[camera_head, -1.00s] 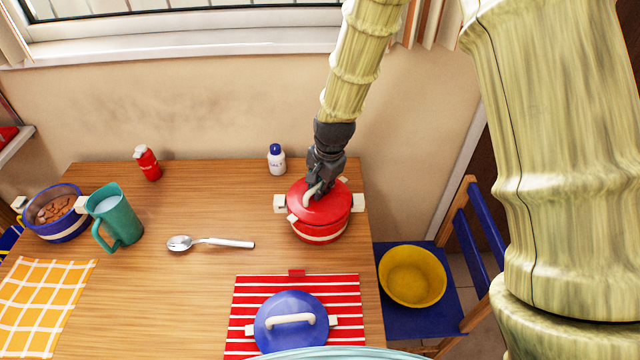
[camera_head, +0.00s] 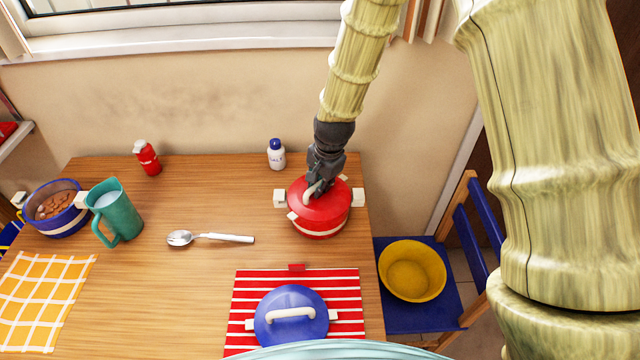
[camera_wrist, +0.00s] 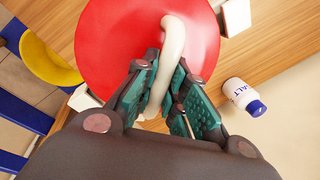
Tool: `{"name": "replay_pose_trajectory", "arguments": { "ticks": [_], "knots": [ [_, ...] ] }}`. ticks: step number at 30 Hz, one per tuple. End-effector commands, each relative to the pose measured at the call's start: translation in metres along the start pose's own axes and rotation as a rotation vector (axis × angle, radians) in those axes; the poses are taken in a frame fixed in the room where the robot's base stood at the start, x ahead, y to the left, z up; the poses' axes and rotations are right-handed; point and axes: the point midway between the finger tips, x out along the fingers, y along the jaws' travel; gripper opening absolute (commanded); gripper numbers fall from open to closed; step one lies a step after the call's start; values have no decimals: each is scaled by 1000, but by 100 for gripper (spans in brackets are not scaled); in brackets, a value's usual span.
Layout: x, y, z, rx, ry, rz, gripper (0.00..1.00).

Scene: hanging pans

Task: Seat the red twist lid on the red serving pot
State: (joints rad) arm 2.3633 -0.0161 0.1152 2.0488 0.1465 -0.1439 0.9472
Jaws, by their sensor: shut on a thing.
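The red twist lid (camera_head: 325,207) has a cream arched handle and rests on top of the red serving pot (camera_head: 322,232), near the table's right back edge. The pot has cream side handles and a cream band. My gripper (camera_head: 314,190) is above the lid, shut on its handle. In the wrist view my gripper (camera_wrist: 168,100) has its fingers on either side of the handle, over the red lid (camera_wrist: 110,45). A cream tab at the lid's rim shows apart from the pot's side handles. Whether the lid is fully seated is hard to tell.
A salt shaker (camera_head: 276,154) stands behind the pot. A blue lid (camera_head: 290,325) lies on a striped mat (camera_head: 345,300) in front. A spoon (camera_head: 215,238), teal jug (camera_head: 116,212), red bottle (camera_head: 147,158) and blue pot (camera_head: 68,228) are left. A yellow bowl (camera_head: 412,272) sits on the chair at right.

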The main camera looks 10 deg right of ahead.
Motion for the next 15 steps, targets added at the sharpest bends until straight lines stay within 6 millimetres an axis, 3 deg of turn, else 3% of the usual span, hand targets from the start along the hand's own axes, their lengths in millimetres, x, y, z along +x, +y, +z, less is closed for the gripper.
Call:
{"name": "replay_pose_trajectory", "arguments": {
  "ticks": [1, 5, 15],
  "knots": [
    [0, 0, 0, 0, 0, 0, 15],
    [0, 0, 0, 0, 0, 0, 39],
    [-1, 0, 0, 0, 0, 0, 39]
  ]
}}
